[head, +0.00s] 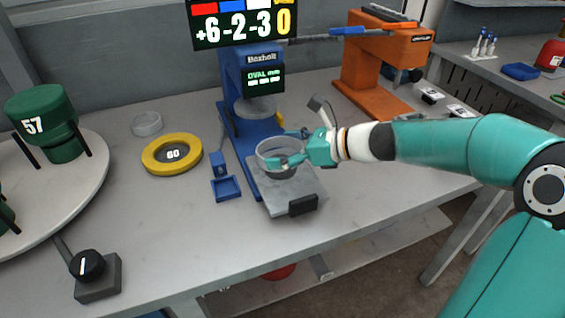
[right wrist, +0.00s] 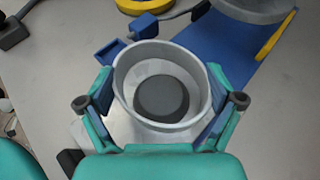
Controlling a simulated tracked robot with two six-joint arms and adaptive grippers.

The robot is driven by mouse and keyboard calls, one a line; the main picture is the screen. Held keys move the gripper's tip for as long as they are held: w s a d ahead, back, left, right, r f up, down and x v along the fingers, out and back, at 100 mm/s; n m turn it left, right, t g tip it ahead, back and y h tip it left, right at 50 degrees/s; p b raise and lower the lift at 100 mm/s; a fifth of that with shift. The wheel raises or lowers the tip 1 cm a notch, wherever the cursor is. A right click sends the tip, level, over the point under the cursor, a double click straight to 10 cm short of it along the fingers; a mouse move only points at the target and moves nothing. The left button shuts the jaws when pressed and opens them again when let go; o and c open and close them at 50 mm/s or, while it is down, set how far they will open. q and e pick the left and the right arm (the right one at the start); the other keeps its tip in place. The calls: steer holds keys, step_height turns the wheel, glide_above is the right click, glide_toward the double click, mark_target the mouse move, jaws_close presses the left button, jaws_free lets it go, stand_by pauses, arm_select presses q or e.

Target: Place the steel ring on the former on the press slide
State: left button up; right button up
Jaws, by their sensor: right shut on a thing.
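The grey steel ring (head: 268,148) is held level over the press slide (head: 280,202), below the blue press (head: 252,75). My right gripper (head: 290,150) is shut on it, with fingers at opposite sides. In the right wrist view the ring (right wrist: 160,50) sits between my fingertips (right wrist: 161,102). The dark round former (right wrist: 161,98) shows through its opening, slightly below the middle. The former is mostly hidden in the head view. I cannot tell whether the ring is around the former or just above it. My left gripper is not in view.
A yellow ring marked 60 (head: 150,162) and another grey ring (head: 147,123) lie left of the press. A turntable (head: 85,190) with green weights stands far left, above a black knob (head: 88,265). An orange machine (head: 385,55) stands behind my right arm.

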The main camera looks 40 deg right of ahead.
step_height(320, 180, down, 3)
steer(key=shift+b, duration=0.3)
steer(key=o, duration=0.9)
steer(key=shift+o, duration=0.2)
steer(key=shift+r, duration=0.1)
steer(key=p+v, duration=0.1)
steer(key=v, duration=1.1)
